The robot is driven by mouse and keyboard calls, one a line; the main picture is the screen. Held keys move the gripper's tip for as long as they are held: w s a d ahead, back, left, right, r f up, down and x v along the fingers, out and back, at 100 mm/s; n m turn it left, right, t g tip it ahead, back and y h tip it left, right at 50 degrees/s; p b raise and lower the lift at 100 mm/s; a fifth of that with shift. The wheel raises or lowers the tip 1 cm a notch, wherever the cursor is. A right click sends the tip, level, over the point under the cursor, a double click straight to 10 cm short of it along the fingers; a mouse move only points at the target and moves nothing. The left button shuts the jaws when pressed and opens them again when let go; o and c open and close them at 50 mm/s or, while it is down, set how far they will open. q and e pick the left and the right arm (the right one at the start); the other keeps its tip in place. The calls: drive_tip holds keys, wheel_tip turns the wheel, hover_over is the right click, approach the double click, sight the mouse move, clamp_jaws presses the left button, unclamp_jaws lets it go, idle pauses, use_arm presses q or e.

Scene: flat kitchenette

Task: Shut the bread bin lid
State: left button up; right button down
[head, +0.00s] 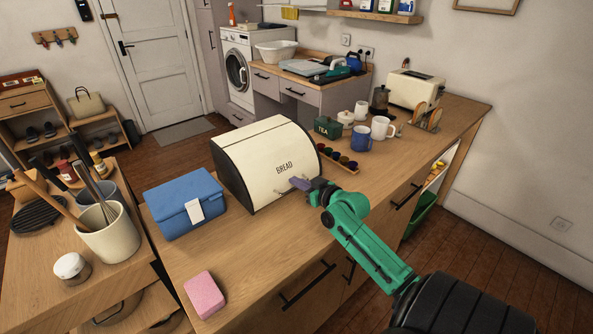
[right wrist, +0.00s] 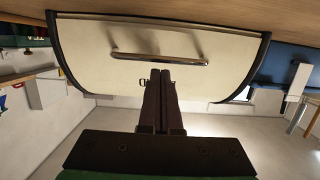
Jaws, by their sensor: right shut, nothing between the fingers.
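The bread bin (head: 262,165) stands on the wooden counter, a cream box with black edges and the word BREAD on its curved lid (head: 270,172). The lid is down over the front, and I see no opening. In the right wrist view, which looks upside down, the lid (right wrist: 100,65) and its metal bar handle (right wrist: 160,57) fill the upper middle. My right gripper (head: 297,183) is shut and empty, its fingers at the lid front by the handle. In the wrist view the fingertips (right wrist: 161,72) overlap the lid beside the handle; contact is unclear. My left gripper is not in view.
A blue lunch box (head: 183,203) stands left of the bin, with a pink sponge (head: 204,295) nearer. A tray of small colored pots (head: 337,158), a green tea tin (head: 327,128) and mugs (head: 380,128) stand to the right. The counter before the bin is clear.

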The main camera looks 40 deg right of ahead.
sight(282, 164)
drive_tip(key=r+p, duration=0.1)
drive_tip(key=w+r+p, duration=0.2)
drive_tip(key=r, duration=0.1)
drive_tip(key=shift+s+f+b, duration=0.75)
drive_tip(key=shift+s+f, duration=0.2)
drive_tip(key=shift+s, duration=0.05)
use_arm(q)
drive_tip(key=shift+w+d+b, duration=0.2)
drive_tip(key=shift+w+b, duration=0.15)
drive_tip(key=shift+b, duration=0.45)
use_arm(e)
drive_tip(key=f+v, duration=0.1)
drive_tip(key=v, duration=0.6)
drive_tip(key=shift+s, duration=0.4)
